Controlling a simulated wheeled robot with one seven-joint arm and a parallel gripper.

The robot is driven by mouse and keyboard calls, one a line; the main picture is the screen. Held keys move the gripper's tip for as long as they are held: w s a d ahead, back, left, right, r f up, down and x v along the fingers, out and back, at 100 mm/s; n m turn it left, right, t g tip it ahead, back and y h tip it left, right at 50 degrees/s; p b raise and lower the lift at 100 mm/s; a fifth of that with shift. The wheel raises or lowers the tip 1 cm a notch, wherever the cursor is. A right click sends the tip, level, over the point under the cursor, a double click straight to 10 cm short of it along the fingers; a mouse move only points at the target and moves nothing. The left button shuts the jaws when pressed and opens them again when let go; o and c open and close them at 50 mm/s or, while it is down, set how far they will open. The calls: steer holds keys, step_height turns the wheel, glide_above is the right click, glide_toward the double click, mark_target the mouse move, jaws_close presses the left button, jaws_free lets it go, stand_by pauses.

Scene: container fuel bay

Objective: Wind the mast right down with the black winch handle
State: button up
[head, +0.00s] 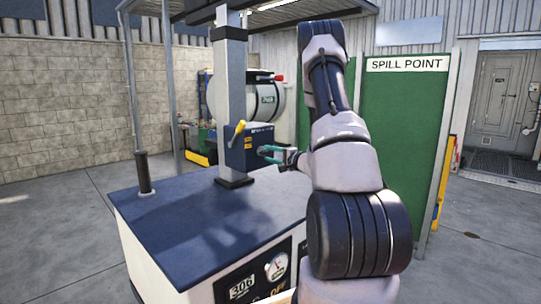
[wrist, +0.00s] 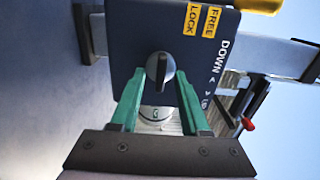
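The mast (head: 233,85) is a grey upright column standing on the blue-topped cabinet. A dark blue winch box (head: 240,153) is fixed to it, with a yellow lever (head: 238,132) at its upper left. In the wrist view the box face carries a round dark knob with a black grip bar, apparently the winch handle (wrist: 160,68), beside DOWN and partly hidden lettering. My gripper (head: 265,151) is in front of the box. In the wrist view its two green fingers (wrist: 159,80) are apart, one on each side of the knob, with visible gaps.
The cabinet top (head: 205,220) is mostly clear, with a black post (head: 143,172) at its left corner. FREE and LOCK labels (wrist: 201,20) are near the yellow lever. A white tank (head: 270,98) and a green SPILL POINT screen (head: 405,130) stand behind.

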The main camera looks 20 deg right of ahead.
steer(key=v, duration=1)
steer(key=shift+s, duration=0.35)
steer(key=shift+d, duration=0.15)
